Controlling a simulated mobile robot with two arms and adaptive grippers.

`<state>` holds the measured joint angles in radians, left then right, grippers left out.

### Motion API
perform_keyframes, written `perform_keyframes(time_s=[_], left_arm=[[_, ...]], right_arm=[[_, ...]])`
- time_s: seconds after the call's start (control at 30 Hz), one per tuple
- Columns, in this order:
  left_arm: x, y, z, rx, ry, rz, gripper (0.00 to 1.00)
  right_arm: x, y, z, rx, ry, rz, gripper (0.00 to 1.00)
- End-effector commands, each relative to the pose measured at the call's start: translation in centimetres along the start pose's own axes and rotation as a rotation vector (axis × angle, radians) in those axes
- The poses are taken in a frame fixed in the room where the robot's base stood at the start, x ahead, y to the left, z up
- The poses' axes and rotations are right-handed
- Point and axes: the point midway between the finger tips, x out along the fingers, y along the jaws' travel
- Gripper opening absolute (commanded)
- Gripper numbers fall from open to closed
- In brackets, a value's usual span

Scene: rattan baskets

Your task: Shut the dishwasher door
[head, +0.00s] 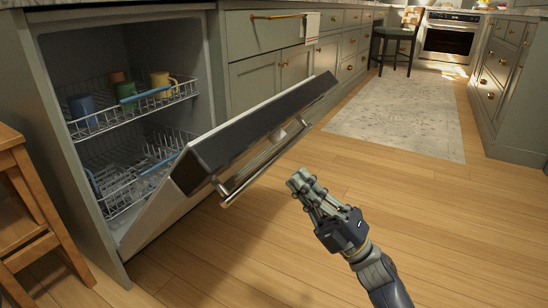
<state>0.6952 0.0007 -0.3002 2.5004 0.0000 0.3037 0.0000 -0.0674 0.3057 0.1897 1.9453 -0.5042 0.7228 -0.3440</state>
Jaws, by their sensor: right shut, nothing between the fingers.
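The dishwasher door (262,108) is partly open and tilted outward from the cabinet, with a dark top edge and a metal bar handle (265,162) on its outer face. The dishwasher's upper rack (128,105) holds several mugs, and the lower rack (140,172) shows behind the door. My right gripper (302,180) is shut and empty. It appears to the right of the door handle in the picture, apart from it, over the wood floor. My left gripper is not in view.
A wooden stool (30,215) stands at the left, close to the dishwasher. Green cabinets (270,75) run along the back. A rug (400,115), a dark stool (398,38) and an oven (448,40) are farther off. The floor at the right is clear.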

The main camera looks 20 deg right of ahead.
Motion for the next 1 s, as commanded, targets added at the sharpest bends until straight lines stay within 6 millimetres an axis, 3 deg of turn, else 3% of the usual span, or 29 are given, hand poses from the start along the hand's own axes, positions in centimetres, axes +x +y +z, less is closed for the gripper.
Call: perform_keyframes(time_s=[0.2, 0.5, 1.0], left_arm=[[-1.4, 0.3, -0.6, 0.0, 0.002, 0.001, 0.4], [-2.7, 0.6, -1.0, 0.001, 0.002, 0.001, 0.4], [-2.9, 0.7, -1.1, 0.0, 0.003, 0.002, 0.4]], right_arm=[[4.2, -0.1, 0.0, -0.002, 0.004, 0.003, 0.0], [7.7, -0.2, 0.0, 0.0, 0.001, 0.0, 0.0], [8.6, -0.1, 0.1, 0.002, -0.002, -0.002, 0.0]])
